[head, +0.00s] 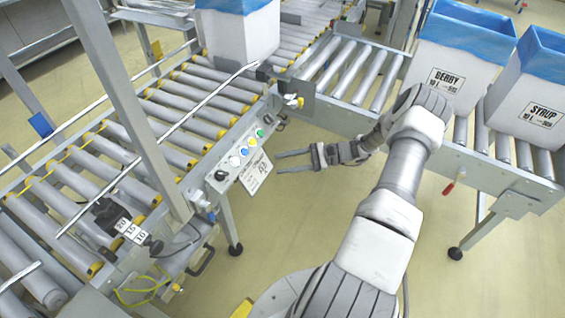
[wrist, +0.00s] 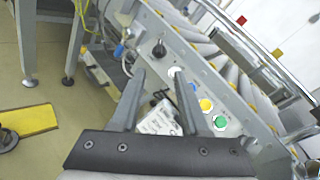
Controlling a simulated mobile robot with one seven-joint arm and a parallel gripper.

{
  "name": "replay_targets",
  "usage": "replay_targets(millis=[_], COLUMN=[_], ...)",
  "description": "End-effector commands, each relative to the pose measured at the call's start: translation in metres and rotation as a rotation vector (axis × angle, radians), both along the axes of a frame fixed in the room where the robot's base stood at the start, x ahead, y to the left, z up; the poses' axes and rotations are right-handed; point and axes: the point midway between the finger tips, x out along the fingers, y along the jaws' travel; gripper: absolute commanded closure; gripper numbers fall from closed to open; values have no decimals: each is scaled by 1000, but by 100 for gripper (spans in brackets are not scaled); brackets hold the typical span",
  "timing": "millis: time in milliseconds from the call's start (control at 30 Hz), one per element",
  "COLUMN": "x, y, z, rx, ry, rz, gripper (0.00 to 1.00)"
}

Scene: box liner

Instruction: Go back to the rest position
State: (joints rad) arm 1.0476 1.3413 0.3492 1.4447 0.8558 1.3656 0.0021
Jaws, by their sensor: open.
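My gripper (head: 279,162) is open and empty in the head view, its two fingers pointing left toward the control panel on the side of the roller conveyor. It is apart from the panel, above open floor. In the wrist view my gripper (wrist: 158,85) shows both fingers spread, with nothing between them but the panel and a white label behind. The control panel (head: 237,160) carries white, blue, yellow and green buttons and a black knob. In the wrist view the green button (wrist: 220,122) and yellow button (wrist: 206,104) lie right of the fingers.
A roller conveyor (head: 165,125) with grey uprights runs along the left. A white box with a blue liner (head: 236,40) stands on it. At right, the BERRY box (head: 455,60) and SYRUP box (head: 530,95) stand on another conveyor. Floor (head: 300,220) between them is clear.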

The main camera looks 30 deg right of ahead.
Motion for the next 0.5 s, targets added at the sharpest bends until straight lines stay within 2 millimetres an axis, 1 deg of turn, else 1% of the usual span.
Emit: replay_targets(millis=[233,333,433,500], x=[0,1,2,2], y=[0,2,9,16], z=[0,4,14,24], rx=[0,-14,-57,-106], ry=[0,-1,-1,-1], rz=[0,14,53,98], gripper=[55,55,55,55])
